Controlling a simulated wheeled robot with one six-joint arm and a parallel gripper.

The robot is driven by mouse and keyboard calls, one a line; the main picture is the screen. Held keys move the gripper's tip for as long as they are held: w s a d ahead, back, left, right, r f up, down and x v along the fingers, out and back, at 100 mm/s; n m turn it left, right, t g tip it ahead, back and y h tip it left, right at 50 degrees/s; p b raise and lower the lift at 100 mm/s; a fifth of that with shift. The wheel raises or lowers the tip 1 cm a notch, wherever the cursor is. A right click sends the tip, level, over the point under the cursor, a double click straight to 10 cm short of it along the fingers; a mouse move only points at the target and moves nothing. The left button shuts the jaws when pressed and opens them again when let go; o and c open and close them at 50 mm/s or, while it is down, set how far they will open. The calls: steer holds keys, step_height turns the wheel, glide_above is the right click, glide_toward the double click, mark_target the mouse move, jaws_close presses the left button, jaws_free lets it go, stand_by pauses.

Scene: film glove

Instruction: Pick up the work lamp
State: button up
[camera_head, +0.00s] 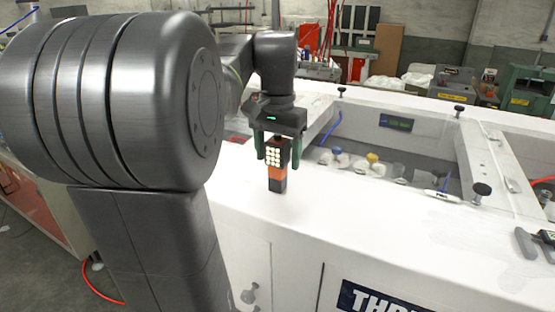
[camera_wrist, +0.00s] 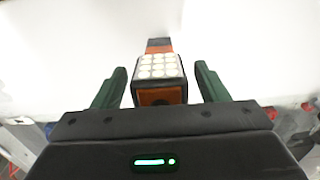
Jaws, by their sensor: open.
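The work lamp (camera_head: 277,172) stands upright on the white top of the machine. It has a panel of several round white lights, an orange body and a dark base. My gripper (camera_head: 278,158) is above it, pointing down, with its green fingers on either side of the lamp's upper part. In the wrist view the lamp (camera_wrist: 159,72) lies between the two fingers of my gripper (camera_wrist: 161,88), with a gap visible on each side. The gripper is open and does not appear to touch the lamp.
The white machine top (camera_head: 330,218) is clear in front of the lamp. Behind it is a recessed bay holding a blue-capped and a yellow-capped item (camera_head: 373,158). A grey-handled tool (camera_head: 525,242) lies at the right edge.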

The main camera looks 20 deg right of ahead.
steer(key=shift+c, duration=0.2)
steer(key=c, duration=1.1)
steer(key=shift+c, duration=0.2)
